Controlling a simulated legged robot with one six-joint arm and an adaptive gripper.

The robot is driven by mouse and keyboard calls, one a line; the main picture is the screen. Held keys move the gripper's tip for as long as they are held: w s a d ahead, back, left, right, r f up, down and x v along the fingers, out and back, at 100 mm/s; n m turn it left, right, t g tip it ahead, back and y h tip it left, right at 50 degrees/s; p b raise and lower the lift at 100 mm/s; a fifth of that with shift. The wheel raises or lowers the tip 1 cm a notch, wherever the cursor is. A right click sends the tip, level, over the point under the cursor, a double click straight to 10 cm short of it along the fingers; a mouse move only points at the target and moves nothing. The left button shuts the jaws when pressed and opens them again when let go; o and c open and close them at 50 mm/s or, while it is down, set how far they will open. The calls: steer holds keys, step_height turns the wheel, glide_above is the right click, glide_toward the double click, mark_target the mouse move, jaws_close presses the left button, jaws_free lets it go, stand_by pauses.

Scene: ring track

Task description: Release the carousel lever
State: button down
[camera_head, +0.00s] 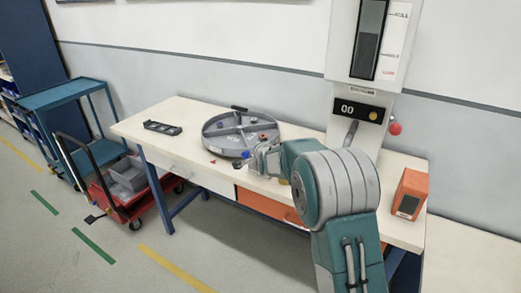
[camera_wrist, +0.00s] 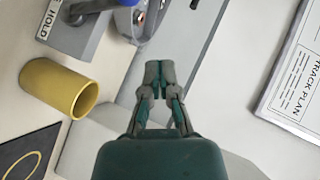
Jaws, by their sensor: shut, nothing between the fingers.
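The round grey carousel (camera_head: 222,143) with divided compartments lies on the white workbench. At its front right edge shows a blue knob (camera_head: 245,154), which I take to be the carousel lever's. In the wrist view a blue knob (camera_wrist: 127,2) is cut off by the top edge, beside metal lever parts and a grey block (camera_wrist: 85,35) marked HOLD. My gripper (camera_wrist: 159,72) is shut and empty, below and right of these parts in the picture, apart from them. In the head view my gripper (camera_head: 260,158) is beside the carousel, partly hidden by my arm.
A yellow cylinder (camera_wrist: 58,88) lies left of my gripper. A track plan sheet (camera_wrist: 295,80) is at right. On the bench are a black tray (camera_head: 162,128) and an orange box (camera_head: 410,195). A tower with a 00 display (camera_head: 360,110) rises behind my arm.

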steer(key=s+d+r+n+g, duration=0.15)
steer(key=s+r, duration=0.25)
steer(key=s, duration=0.4)
steer(key=s+r+n+g, duration=0.1)
steer(key=s+r+n, duration=0.2)
steer(key=s, duration=0.6)
steer(key=s+d+r+n+g, duration=0.15)
steer(key=s+r, duration=0.25)
steer(key=s, duration=0.4)
steer(key=s+d+f+n+g, duration=0.1)
steer(key=s+n+g, duration=0.1)
steer(key=s, duration=1)
steer(key=s+d+f+n+g+h, duration=0.1)
steer(key=s+n, duration=0.4)
steer(key=s, duration=0.8)
steer(key=shift+s+d+f+g, duration=0.3)
steer(key=shift+f+g, duration=0.35)
steer(key=shift+g, duration=0.15)
